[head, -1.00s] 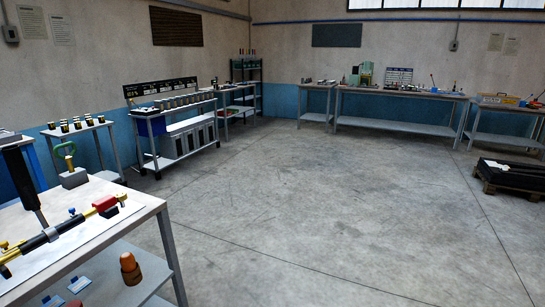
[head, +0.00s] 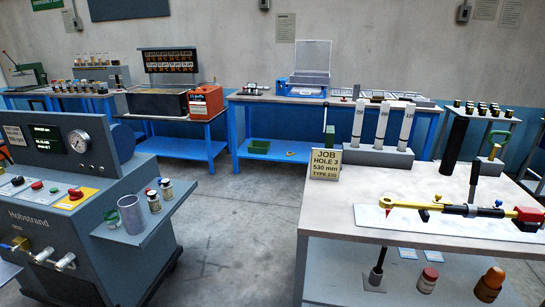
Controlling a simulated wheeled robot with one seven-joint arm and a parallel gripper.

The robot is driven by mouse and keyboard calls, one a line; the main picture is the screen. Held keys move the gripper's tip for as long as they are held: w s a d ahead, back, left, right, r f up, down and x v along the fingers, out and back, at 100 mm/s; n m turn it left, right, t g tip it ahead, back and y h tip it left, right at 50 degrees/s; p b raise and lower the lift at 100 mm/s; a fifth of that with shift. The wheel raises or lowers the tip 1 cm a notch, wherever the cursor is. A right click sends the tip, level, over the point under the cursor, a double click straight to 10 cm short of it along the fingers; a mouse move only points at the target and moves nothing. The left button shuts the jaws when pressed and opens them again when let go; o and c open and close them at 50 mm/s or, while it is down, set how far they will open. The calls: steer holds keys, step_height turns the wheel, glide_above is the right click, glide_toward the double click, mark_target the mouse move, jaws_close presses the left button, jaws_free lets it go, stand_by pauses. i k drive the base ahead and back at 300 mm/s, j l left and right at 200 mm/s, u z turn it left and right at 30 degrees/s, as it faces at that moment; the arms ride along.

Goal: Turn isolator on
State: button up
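A grey machine marked Hobstrand (head: 60,235) stands at the left of the head view. Its sloped panel carries a green button, a red button (head: 37,185) and a red control (head: 75,193) by a yellow plate (head: 83,201). This red control may be the isolator; no label is readable and its setting cannot be told. Above are a round gauge (head: 79,143) and dark displays with green text (head: 45,138). Metal valve handles (head: 65,262) stick out of the front. My gripper is not in view.
A bench (head: 345,222) at right bears a job sign (head: 325,164) and a long tool (head: 465,210). Clear floor (head: 225,215) lies between machine and bench. Blue tables (head: 255,137) line the wall.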

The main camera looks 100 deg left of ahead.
mark_target(75, 194)
steer(key=u, duration=4.05)
